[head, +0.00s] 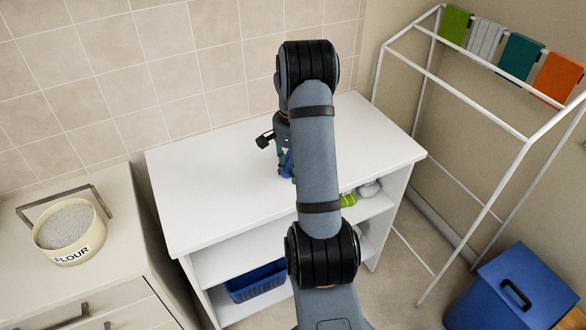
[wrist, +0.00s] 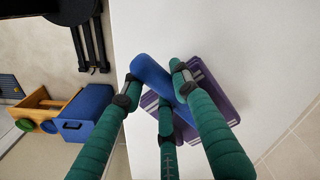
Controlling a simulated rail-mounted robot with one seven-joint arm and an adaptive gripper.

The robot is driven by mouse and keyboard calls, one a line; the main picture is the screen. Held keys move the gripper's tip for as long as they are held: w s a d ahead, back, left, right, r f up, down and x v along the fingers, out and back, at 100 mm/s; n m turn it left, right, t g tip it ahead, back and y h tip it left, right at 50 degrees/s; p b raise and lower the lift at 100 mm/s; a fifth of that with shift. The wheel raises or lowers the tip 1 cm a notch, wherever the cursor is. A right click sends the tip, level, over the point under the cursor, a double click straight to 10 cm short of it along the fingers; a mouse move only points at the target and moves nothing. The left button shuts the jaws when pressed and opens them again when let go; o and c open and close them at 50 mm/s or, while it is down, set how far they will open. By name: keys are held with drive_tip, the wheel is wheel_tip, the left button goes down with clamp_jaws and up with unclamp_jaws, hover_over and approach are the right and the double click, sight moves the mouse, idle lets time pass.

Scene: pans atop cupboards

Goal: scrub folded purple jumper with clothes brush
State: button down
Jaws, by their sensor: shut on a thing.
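A folded purple jumper (wrist: 217,88) with pale stripes lies on the white cupboard top, seen in the wrist view. The blue clothes brush (wrist: 152,72) is over the jumper, between the green fingers of my gripper (wrist: 160,88), which is shut on it. The fingers hide part of both the brush and the jumper. I cannot tell whether the brush touches the jumper. In the head view my gripper (head: 286,160) is low over the cupboard top, with a bit of blue between its fingers. My arm hides the jumper there.
The white cupboard top (head: 210,170) is otherwise clear where visible. Its shelves hold a blue basket (head: 256,282) and a green item (head: 347,199). A drying rack (head: 470,110) with cloths and a blue bin (head: 515,290) stand right.

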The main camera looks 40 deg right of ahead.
drive_tip(key=shift+r+p, duration=1.95)
drive_tip(key=shift+r, duration=0.6)
